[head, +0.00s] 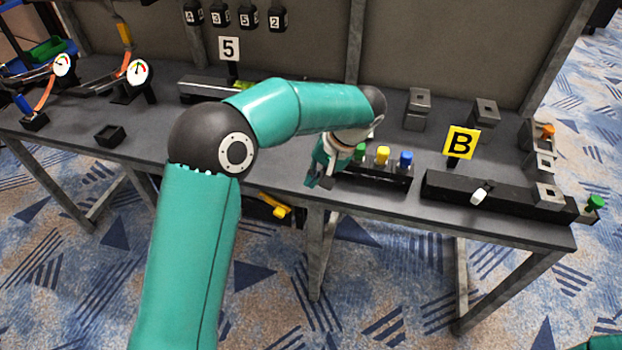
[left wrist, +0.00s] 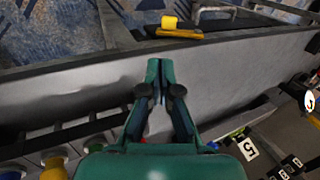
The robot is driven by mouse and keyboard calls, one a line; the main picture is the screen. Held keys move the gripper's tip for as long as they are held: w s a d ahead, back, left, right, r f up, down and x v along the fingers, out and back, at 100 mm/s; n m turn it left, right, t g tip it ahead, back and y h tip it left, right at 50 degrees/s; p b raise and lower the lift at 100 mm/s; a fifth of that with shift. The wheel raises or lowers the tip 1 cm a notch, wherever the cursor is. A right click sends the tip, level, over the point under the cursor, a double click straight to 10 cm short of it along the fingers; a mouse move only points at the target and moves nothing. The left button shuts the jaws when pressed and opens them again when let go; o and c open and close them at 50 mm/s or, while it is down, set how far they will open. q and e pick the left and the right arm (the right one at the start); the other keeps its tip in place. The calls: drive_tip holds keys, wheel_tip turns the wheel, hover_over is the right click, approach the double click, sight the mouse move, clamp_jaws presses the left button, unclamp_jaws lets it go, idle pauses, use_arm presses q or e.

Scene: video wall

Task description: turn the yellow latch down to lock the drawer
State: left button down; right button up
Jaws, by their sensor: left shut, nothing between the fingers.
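The yellow latch (head: 275,206) sits under the table's front edge, left of the table leg. Its bar lies roughly along the edge, with a thick knob at one end. It also shows at the top of the left wrist view (left wrist: 180,33), beyond the table edge. My left gripper (head: 320,182) is above the table's front edge, right of the latch and apart from it. Its fingers (left wrist: 160,64) are shut and empty. The drawer is mostly hidden under the tabletop; I cannot make out its front clearly. My right gripper is out of view.
The grey table (head: 300,205) carries a black block with coloured buttons (head: 375,172) close to my left gripper. A yellow B sign (head: 461,142) and a long black slider box (head: 440,187) stand to the right. Gauges (head: 138,71) stand left. Table legs flank the space below.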

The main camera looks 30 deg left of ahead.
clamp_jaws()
use_arm(q)
drive_tip(key=s+d+f+m+h, duration=0.1)
drive_tip(key=s+d+f+h, duration=0.3)
drive_tip(key=f, duration=0.6)
drive_tip(key=s+d+f+m+h, duration=0.2)
drive_tip(key=s+d+f, duration=0.3)
drive_tip(key=f, duration=0.5)
drive_tip(key=s+d+f+n+t+h, duration=0.1)
drive_tip(key=s+d+f, duration=0.1)
drive_tip(key=s+f, duration=0.2)
drive_tip(key=s+d+f+n+h, duration=0.1)
drive_tip(key=s+f, duration=0.3)
drive_tip(key=s, duration=0.5)
drive_tip(key=shift+s+d+f+t+h, duration=0.15)
drive_tip(key=shift+d+f+t+h, duration=0.2)
drive_tip(key=shift+d, duration=0.35)
